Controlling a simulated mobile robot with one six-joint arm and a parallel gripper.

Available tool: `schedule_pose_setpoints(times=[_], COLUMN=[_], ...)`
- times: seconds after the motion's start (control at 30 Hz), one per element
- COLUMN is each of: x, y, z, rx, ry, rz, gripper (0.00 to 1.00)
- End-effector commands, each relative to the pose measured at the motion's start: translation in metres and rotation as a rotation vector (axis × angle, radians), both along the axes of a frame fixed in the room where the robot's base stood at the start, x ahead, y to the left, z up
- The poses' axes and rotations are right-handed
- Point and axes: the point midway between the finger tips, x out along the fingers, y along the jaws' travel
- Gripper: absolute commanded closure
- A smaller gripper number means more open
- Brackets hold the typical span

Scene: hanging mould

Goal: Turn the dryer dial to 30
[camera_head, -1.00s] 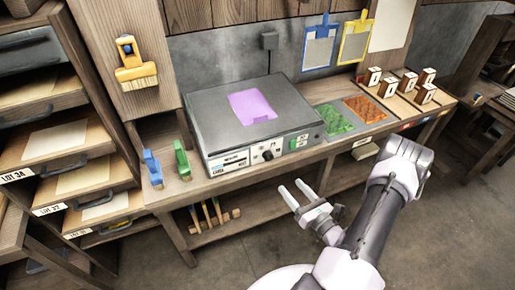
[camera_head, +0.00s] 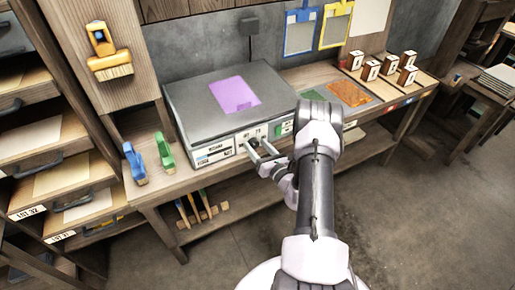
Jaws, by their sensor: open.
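The dryer (camera_head: 190,110) is a grey box on the bench with a purple sheet (camera_head: 235,94) on its flat top. Its dial (camera_head: 254,142) is a small black knob on the white front panel (camera_head: 222,149). My gripper (camera_head: 257,148) is at the front panel with its fingers open, one to either side of the dial. I cannot tell whether the fingers touch it. The dial's setting is too small to read, and part of the panel's right side is hidden by my arm.
A green switch (camera_head: 283,129) sits right of the dial, close to my arm. Blue and green brushes (camera_head: 166,150) stand left of the dryer. Green and orange mats (camera_head: 349,93) and several stamp blocks (camera_head: 406,74) lie to the right. Drawers (camera_head: 60,180) line the left.

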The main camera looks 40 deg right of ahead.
Motion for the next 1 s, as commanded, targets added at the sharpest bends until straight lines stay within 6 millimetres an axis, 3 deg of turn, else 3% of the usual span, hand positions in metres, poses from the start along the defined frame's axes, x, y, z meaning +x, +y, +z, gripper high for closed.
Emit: schedule_pose_setpoints(times=[0.17,0.47,0.77,1.0], x=[0.0000,-0.0003,-0.0004,-0.0003], y=[-0.0001,0.0001,0.0003,0.0005], z=[0.0003,0.0001,-0.0002,-0.0003], rx=[0.000,-0.001,-0.034,-0.174], ry=[0.000,0.001,0.009,0.043], rz=[0.000,0.000,0.001,0.001], gripper=[0.41,0.98,1.00,1.00])
